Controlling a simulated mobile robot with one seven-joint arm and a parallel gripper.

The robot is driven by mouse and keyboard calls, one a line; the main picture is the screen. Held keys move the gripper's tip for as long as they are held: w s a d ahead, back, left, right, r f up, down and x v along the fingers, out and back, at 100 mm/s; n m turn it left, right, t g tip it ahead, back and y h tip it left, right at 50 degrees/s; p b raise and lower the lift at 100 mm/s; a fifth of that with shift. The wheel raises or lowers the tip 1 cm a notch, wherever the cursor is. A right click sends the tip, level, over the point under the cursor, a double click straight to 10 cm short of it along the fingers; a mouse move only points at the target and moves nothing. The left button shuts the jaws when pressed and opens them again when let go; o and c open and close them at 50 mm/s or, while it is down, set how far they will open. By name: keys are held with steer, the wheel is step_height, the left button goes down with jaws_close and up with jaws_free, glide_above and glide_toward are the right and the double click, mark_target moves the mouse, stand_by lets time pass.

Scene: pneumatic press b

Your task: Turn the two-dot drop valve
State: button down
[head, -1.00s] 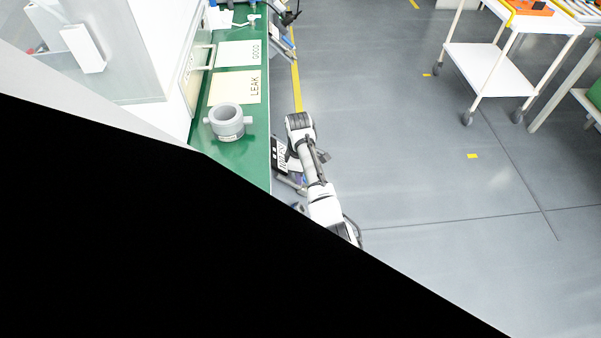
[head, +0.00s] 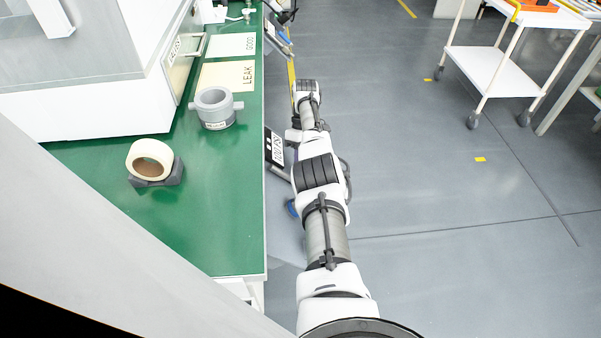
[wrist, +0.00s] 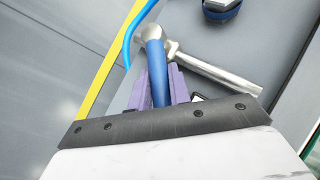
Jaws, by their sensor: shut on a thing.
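In the wrist view, my gripper (wrist: 158,88) has purple fingers closed on a blue lever handle (wrist: 156,62). The handle runs up to a silver valve body (wrist: 150,33). A silver pipe (wrist: 218,73) leaves the valve to the lower right. No dots can be made out on this valve in the wrist view. In the head view, a white sign (head: 274,147) with dark marks hangs at the bench's right edge, beside my arm. My fingers and the held handle cannot be made out there.
A blue hose (wrist: 130,38) curves beside the valve. Another blue-and-dark part (wrist: 221,9) lies at the top. The green bench (head: 215,185) carries a grey ring fixture (head: 214,108) and a tape roll (head: 150,160). A white cart (head: 490,72) stands right; floor between is clear.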

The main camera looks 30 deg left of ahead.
steer(key=shift+w+f+b, duration=0.2)
steer(key=shift+w+b, duration=0.1)
steer(key=shift+b, duration=0.85)
steer(key=shift+r+m+g+b, duration=0.15)
steer(key=shift+m+g+b, duration=0.15)
steer(key=shift+b, duration=0.05)
steer(key=c, duration=1.3)
jaws_free()
steer(key=shift+s+d, duration=0.1)
steer(key=shift+r, duration=0.1)
steer(key=shift+r+p, duration=0.55)
steer(key=shift+p, duration=0.1)
step_height(320, 180, up, 19)
steer(key=p, duration=1.7)
steer(key=shift+f+p, duration=0.15)
steer(key=shift+p, duration=0.2)
steer(key=shift+c, duration=0.2)
